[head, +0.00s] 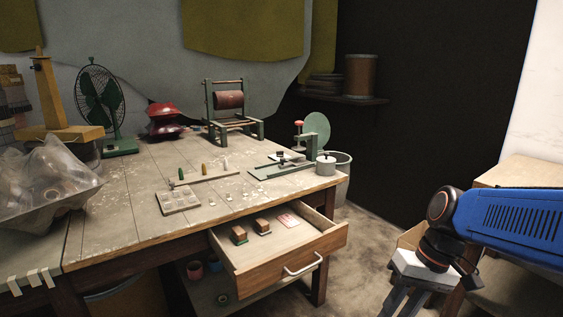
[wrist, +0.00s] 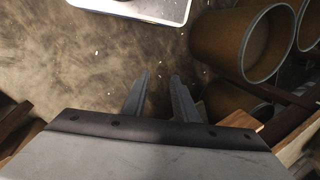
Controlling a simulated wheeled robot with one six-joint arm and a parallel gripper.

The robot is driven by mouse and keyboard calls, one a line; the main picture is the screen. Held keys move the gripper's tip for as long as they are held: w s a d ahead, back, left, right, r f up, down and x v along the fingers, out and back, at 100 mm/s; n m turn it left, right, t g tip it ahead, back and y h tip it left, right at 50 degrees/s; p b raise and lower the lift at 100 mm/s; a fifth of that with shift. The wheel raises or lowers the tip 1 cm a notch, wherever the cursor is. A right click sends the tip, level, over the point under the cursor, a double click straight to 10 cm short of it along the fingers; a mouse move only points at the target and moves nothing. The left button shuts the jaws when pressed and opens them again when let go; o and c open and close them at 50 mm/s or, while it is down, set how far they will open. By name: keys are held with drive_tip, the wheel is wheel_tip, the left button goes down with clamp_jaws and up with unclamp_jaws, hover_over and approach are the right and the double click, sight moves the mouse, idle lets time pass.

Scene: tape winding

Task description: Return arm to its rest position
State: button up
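My arm, with its blue link, reaches in from the right edge in the head view. My gripper (head: 398,305) points down over the floor, to the right of the workbench (head: 125,205) and clear of it. Its fingers run toward the bottom edge of the head view. In the wrist view, my gripper (wrist: 160,76) shows two dark fingers with a gap between them. It is open, and nothing is held between the fingers. Bare, speckled floor shows beyond the tips.
The workbench drawer (head: 287,272) stands open toward me, with small blocks and a red-and-white card inside. A wooden surface (head: 520,172) stands at the right near my arm. Large brown tubes (wrist: 240,45) lie right of my fingers. Floor (head: 362,235) between is clear.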

drive_tip(key=s+d+r+t+h, duration=0.2)
drive_tip(key=s+d+t+h, duration=0.1)
drive_tip(key=s+d+t, duration=0.1)
drive_tip(key=shift+s+d+t+h, duration=0.4)
drive_tip(key=shift+d+t, duration=0.15)
drive_tip(key=shift+t, duration=0.15)
drive_tip(key=shift+r, duration=0.1)
idle(0.8)
